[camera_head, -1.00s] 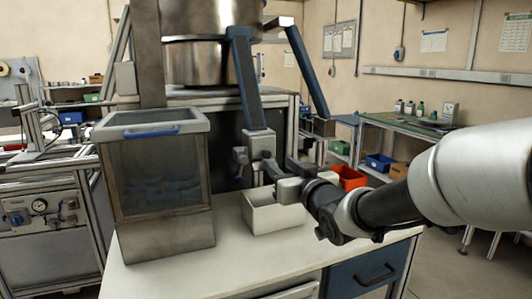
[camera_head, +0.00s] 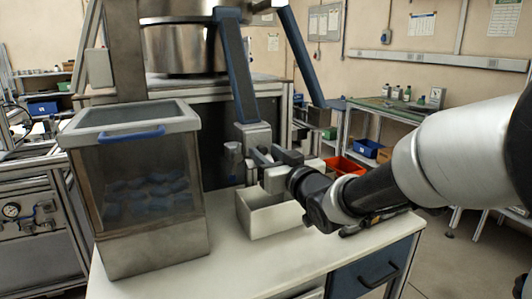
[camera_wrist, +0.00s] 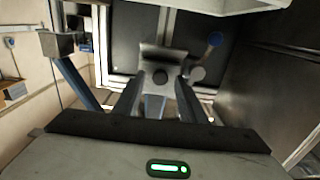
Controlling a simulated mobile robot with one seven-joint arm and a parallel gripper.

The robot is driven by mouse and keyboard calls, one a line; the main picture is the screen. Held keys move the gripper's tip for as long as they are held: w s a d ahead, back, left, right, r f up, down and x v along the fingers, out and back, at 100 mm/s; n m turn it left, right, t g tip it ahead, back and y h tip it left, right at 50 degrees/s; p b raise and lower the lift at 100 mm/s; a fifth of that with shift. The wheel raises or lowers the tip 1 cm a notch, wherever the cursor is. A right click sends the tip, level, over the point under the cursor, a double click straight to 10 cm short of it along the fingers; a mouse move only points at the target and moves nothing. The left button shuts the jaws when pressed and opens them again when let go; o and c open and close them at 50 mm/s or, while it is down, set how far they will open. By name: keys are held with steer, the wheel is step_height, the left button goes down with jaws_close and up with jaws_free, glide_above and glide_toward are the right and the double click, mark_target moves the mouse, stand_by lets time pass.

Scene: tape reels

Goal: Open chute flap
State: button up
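The blue chute (camera_head: 237,75) slopes down from the steel drum to a grey metal end piece (camera_head: 253,135), which I take to be the flap area. A small grey cylindrical part (camera_head: 232,160) hangs beside it on the left. My gripper (camera_head: 262,158) is just below and in front of this end piece; I cannot tell whether they touch.
A white open box (camera_head: 270,222) stands on the white bench top (camera_head: 225,268) under my gripper. A second blue leg (camera_head: 300,55) slopes down at right.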

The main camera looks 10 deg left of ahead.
jaws_close()
steer(key=shift+r+p, duration=0.15)
steer(key=shift+p, duration=0.15)
